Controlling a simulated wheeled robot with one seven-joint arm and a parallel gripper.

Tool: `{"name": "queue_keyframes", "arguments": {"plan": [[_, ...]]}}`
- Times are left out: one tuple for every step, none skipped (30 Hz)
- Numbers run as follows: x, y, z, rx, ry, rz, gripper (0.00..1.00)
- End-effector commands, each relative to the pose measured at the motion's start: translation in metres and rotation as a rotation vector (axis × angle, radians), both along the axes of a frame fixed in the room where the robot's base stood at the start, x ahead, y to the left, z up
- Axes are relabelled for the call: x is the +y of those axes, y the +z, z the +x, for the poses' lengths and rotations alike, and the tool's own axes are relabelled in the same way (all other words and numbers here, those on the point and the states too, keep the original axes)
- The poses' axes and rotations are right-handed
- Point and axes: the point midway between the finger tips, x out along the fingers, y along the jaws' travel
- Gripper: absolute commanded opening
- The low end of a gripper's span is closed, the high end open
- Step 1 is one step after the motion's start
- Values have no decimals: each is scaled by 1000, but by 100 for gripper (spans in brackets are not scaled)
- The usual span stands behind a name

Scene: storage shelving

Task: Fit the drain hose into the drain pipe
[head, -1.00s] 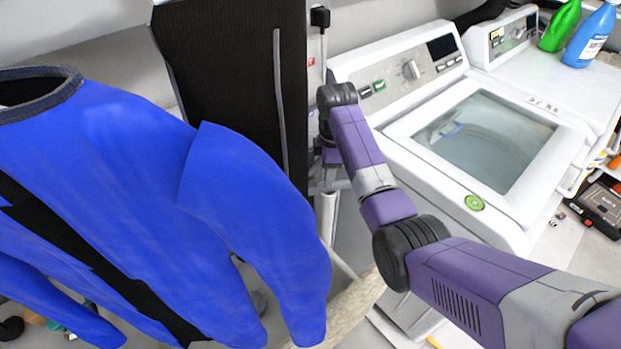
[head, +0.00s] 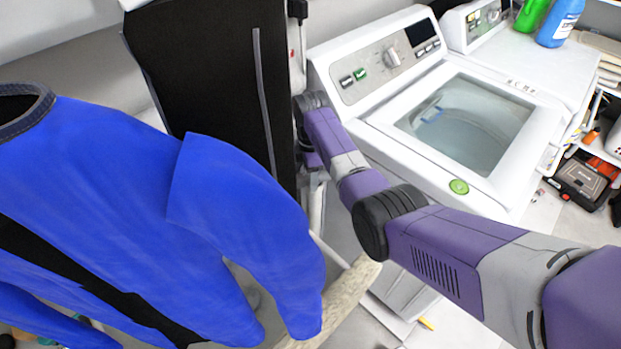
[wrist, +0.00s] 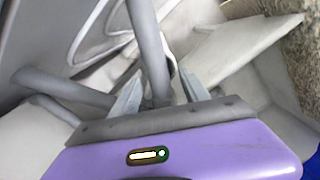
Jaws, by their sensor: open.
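In the wrist view my gripper (wrist: 159,74) is open, one pale finger on each side of a grey tube (wrist: 150,45) that runs up and away. I cannot tell whether the fingers touch it, or whether it is the drain hose or the drain pipe. A second grey tube (wrist: 65,88) runs in from the left, outside the fingers. In the head view my gripper is hidden behind my arm, low in the gap between the dark panel and the washing machine (head: 400,160). Part of a pale pipe (head: 316,210) shows there.
A blue garment (head: 230,220) hangs close on the left, in front of the black panel (head: 215,80). A rough pale beam (head: 345,295) lies low. A second machine (head: 520,70) with bottles stands at the right.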

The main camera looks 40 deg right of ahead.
Motion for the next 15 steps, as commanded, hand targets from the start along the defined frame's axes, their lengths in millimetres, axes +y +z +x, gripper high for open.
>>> {"name": "queue_keyframes", "arguments": {"plan": [[0, 0, 0, -1, 0, 0, 53], [0, 0, 0, -1, 0, 0, 53], [0, 0, 0, -1, 0, 0, 53], [0, 0, 0, -1, 0, 0, 53], [0, 0, 0, -1, 0, 0, 47], [0, 0, 0, -1, 0, 0, 40], [0, 0, 0, -1, 0, 0, 34], [0, 0, 0, -1, 0, 0, 28], [0, 0, 0, -1, 0, 0, 20], [0, 0, 0, -1, 0, 0, 14], [0, 0, 0, -1, 0, 0, 8], [0, 0, 0, -1, 0, 0, 0], [0, 0, 0, -1, 0, 0, 0], [0, 0, 0, -1, 0, 0, 0], [0, 1, 0, -1, 0, 0, 0]]}}
